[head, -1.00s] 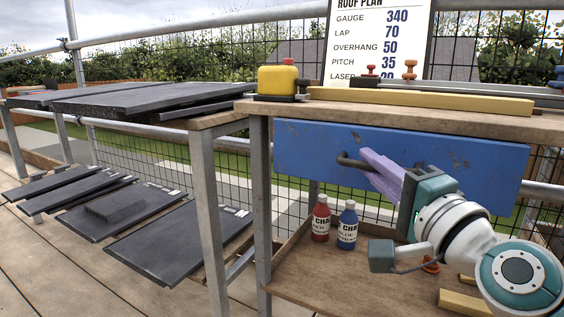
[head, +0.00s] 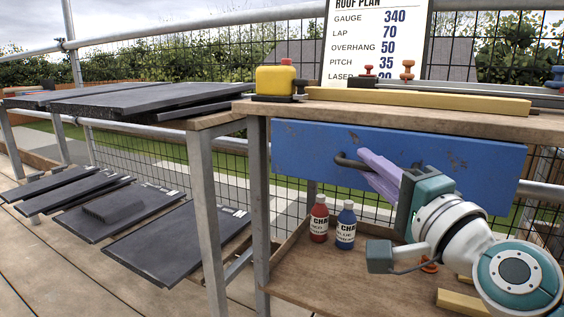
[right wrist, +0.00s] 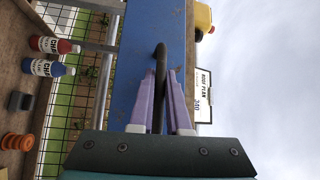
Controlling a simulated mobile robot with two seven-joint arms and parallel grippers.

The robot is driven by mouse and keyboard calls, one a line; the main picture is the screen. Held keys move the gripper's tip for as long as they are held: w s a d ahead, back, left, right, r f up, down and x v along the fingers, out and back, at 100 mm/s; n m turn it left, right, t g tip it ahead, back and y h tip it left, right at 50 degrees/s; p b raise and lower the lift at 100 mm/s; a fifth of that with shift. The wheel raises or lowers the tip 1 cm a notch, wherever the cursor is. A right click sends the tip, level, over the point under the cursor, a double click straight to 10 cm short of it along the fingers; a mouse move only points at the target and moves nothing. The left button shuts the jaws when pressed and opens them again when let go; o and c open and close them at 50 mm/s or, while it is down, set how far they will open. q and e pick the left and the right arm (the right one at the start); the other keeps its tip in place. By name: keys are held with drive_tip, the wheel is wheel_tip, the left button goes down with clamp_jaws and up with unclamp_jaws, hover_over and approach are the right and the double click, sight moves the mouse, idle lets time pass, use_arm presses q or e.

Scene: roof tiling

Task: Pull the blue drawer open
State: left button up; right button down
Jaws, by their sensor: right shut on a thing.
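The blue drawer (head: 300,152) hangs under the wooden bench top, its scuffed front facing me. It also shows in the right wrist view (right wrist: 135,70). Its dark bar handle (head: 345,160) sticks out from the front, and in the right wrist view the handle (right wrist: 160,60) runs down between the purple fingers. My right gripper (head: 372,168) is shut on the handle, with one finger on each side of it; it also shows in the right wrist view (right wrist: 163,100). The handle's other end is partly hidden behind the gripper. My left gripper is not in view.
A red chalk bottle (head: 320,218) and a blue chalk bottle (head: 346,225) stand on the lower shelf (head: 330,280) below the drawer. A yellow container (head: 275,80) and a long yellow bar (head: 420,99) lie on the bench top. Dark slates (head: 130,97) are at left.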

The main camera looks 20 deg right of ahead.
drive_tip(key=shift+s+a+r+p, duration=0.1)
drive_tip(key=shift+s+a+p, duration=0.2)
drive_tip(key=shift+s+a, duration=0.15)
drive_tip(key=s+a+p, duration=0.4)
drive_tip(key=s+a, duration=1)
drive_tip(key=a, duration=0.2)
drive_tip(key=shift+a, duration=0.3)
drive_tip(key=c, duration=0.9)
unclamp_jaws()
drive_tip(key=s, duration=0.3)
drive_tip(key=s+f+p, duration=0.1)
drive_tip(key=s, duration=0.6)
drive_tip(key=shift+a+f, duration=0.25)
drive_tip(key=shift+a, duration=0.1)
